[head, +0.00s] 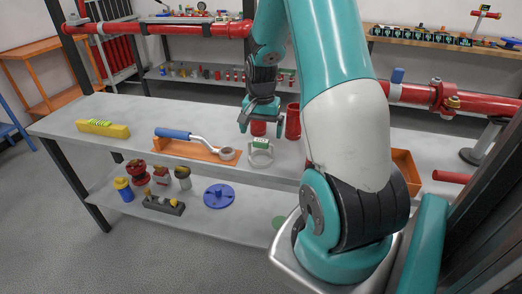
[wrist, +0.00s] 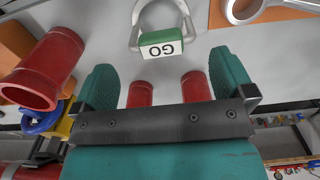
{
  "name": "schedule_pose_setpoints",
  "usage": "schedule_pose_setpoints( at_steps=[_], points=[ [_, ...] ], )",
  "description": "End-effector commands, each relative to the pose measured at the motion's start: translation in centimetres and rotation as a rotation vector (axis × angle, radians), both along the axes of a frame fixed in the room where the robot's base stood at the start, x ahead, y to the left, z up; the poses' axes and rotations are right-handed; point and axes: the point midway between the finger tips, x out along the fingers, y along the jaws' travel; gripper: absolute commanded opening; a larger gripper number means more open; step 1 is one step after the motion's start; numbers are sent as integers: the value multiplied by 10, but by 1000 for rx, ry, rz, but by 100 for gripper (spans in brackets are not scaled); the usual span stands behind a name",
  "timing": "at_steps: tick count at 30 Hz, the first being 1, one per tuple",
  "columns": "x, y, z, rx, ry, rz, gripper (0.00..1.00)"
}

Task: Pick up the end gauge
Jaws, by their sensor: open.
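The gauge I take as the end gauge is a silver ring-shaped or U-shaped piece (head: 260,157) with a green block, on the grey table just in front of my gripper. The wrist view shows its metal bow and green block with a white "GO" label (wrist: 162,47) at the top, upside down, beyond my fingertips. My gripper (head: 260,123) is open above the table, behind the gauge in the head view. In the wrist view my gripper (wrist: 165,80) has its teal fingers wide apart, with red parts showing between them and nothing held.
A red cylinder (head: 293,122) stands right of my gripper. Left of the gauge, an orange tray (head: 178,149) holds a blue-handled wrench (head: 195,137). A yellow level (head: 103,128) lies farther left. The lower shelf holds a blue disc (head: 219,196) and several fittings.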

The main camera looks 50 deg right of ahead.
Motion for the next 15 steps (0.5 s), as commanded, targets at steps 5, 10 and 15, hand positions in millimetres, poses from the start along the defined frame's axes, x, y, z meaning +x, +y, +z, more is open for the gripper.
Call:
schedule_pose_setpoints(
  at_steps=[5,10,15],
  points=[
    [0,1,-25,1,0,2,100],
    [0,1,-36,2,1,2,100],
    [0,1,-62,3,3,2,100]
  ],
)
